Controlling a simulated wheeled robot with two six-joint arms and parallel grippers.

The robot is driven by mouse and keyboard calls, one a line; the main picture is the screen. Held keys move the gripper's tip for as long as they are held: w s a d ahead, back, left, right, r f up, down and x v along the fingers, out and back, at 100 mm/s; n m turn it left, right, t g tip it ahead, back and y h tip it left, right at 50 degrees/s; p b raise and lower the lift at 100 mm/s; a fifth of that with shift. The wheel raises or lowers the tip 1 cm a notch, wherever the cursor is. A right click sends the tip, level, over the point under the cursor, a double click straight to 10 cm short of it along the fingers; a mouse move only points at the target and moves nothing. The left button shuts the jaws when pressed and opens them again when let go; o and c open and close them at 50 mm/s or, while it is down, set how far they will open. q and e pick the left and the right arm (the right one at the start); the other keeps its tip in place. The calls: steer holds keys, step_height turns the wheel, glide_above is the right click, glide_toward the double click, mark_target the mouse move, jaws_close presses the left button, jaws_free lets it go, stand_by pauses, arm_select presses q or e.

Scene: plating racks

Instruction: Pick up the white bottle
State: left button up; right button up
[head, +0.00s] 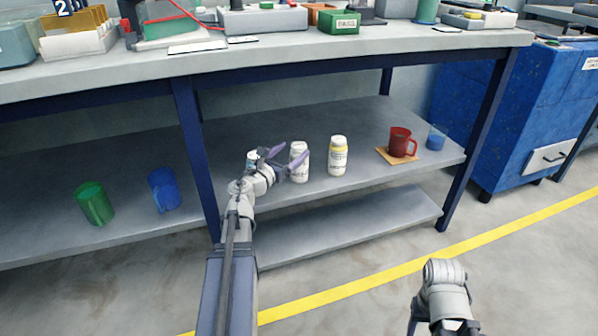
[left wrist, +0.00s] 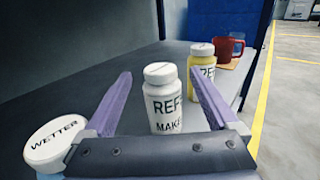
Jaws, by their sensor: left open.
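The white bottle (head: 299,161) stands upright on the shelf under the bench. In the left wrist view the white bottle (left wrist: 163,99) stands between the two purple fingers, its label partly readable as "REF" and "MAKE". My left gripper (head: 289,154) is open and reaches toward the bottle from the left. In the left wrist view my left gripper (left wrist: 160,76) has its fingers on either side of the bottle, with gaps visible; contact cannot be seen. My right arm shows at the lower right of the head view, without visible fingers.
A yellow-and-white bottle (head: 338,156) stands just right of the white one. A white-lidded "WETTER" container (left wrist: 55,140) is close to the left finger. A red mug (head: 400,142) on a tan mat, and blue (head: 436,138) and green (head: 95,203) cups stand farther off. A blue leg (head: 194,150) rises left.

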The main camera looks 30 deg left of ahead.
mark_target(304, 143)
arm_select(q)
steer(key=shift+w, duration=1.4)
steer(key=shift+w+f, duration=0.2)
steer(key=shift+w, duration=0.3)
steer(key=w, duration=0.4)
steer(key=shift+w+f+b, duration=0.1)
steer(key=shift+f+b, duration=0.1)
steer(key=shift+b, duration=0.2)
steer(key=shift+d, duration=0.1)
jaws_close()
